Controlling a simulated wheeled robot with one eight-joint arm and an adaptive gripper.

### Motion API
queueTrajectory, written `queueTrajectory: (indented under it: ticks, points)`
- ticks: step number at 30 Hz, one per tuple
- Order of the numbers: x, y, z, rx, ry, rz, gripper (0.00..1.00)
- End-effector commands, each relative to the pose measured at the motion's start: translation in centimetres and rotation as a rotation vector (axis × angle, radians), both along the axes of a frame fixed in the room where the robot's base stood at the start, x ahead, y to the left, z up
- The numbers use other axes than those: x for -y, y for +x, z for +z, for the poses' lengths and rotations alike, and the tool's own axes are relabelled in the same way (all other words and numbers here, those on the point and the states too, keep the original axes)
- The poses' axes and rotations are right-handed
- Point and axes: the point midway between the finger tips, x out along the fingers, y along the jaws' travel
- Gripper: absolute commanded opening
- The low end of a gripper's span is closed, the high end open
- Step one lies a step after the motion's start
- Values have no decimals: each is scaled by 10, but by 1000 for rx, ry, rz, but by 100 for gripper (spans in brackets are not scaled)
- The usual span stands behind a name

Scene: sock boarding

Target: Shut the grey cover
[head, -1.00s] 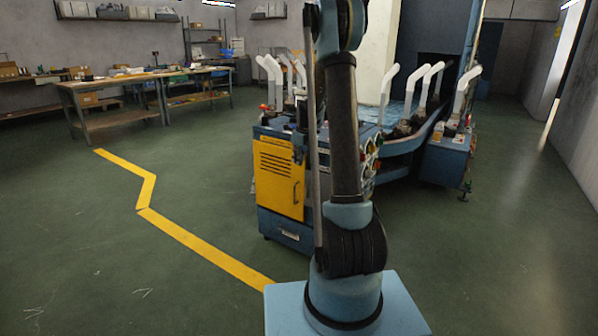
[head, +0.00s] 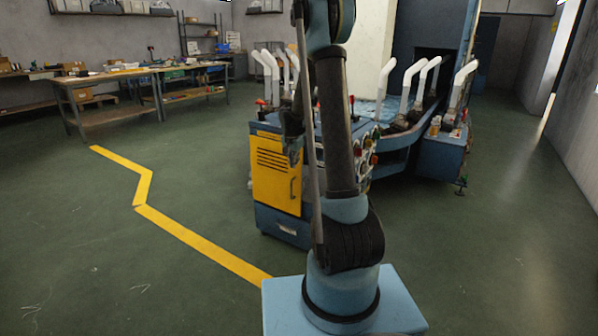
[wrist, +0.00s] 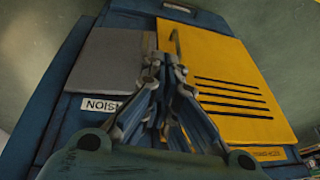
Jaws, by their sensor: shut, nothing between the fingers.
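The grey cover (wrist: 108,66) shows in the wrist view as a flat grey panel on the blue cabinet, left of the yellow door. It looks nearly flush with the blue face, but I cannot tell whether it is fully shut. My gripper (wrist: 164,66) is shut and empty. Its fingertips appear over the strip between the grey cover and the yellow door, close to the door's handle; contact cannot be told. In the head view my gripper (head: 291,135) hangs in front of the cabinet's upper right part. The grey cover cannot be made out there.
The yellow door (head: 273,172) with dark slots and a handle is on the blue cabinet (head: 283,226). The machine behind carries several white upright forms (head: 412,72). Workbenches (head: 105,82) stand at the back left. The green floor at left and right is clear.

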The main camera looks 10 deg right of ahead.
Motion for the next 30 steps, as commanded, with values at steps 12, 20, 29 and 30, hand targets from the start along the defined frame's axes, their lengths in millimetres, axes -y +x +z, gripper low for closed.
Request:
queueTrajectory:
  ticks: [12,20,29,30]
  points:
    - [-4,-8,-5,-61,-342,686,0]
    - [-6,-13,-6,-133,-564,1105,0]
    - [-8,-19,-6,-255,-829,1580,0]
    - [-9,-20,-6,-275,-863,1642,0]
